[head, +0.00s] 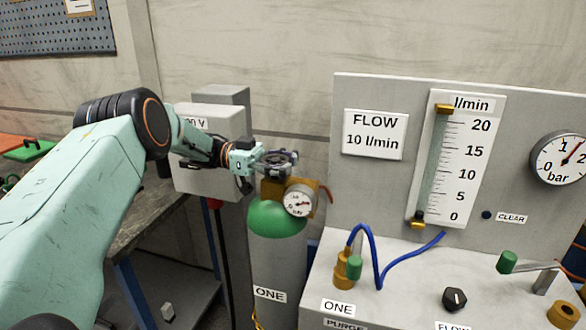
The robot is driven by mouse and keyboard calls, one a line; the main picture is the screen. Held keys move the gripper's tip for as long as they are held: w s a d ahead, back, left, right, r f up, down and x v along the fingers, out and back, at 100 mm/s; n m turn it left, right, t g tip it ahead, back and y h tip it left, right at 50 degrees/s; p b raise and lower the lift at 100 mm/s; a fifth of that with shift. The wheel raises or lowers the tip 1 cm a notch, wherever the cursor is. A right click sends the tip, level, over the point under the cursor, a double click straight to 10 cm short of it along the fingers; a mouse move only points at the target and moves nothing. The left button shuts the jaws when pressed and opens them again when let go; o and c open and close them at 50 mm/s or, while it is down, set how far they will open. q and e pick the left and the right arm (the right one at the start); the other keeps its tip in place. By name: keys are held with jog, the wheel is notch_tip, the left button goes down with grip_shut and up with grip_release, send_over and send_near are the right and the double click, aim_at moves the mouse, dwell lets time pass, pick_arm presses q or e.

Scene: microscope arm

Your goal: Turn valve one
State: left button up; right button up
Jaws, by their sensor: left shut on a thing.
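Gas cylinder ONE (276,265) stands left of the grey panel, with a green shoulder (277,219) and a white "ONE" label. On its top is a brass valve body (271,190) with a small round gauge (299,200). Above the brass sits a dark handwheel (285,156), partly hidden by my gripper. My left gripper (268,161) reaches in from the left and is shut on the handwheel. The gauge needle is too small to read surely. My right gripper is not in view.
A grey panel with a "FLOW 10 l/min" sign (375,133), a flow tube (435,165) and a bar gauge (560,159) stands at right. Its bench top holds a green-knobbed fitting (354,267), a blue hose (377,262) and a black knob (454,299). A grey box (207,180) stands behind my wrist.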

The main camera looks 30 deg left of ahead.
aim_at(261, 159)
pick_arm(q)
jog(key=shift+r, duration=0.15)
jog(key=o, duration=1.2)
jog(key=shift+a, duration=0.1)
jog(key=shift+o, duration=0.3)
jog(key=v, duration=0.6)
jog(key=shift+a, duration=0.25)
jog(key=shift+s+a, duration=0.15)
jog(key=shift+a, duration=0.25)
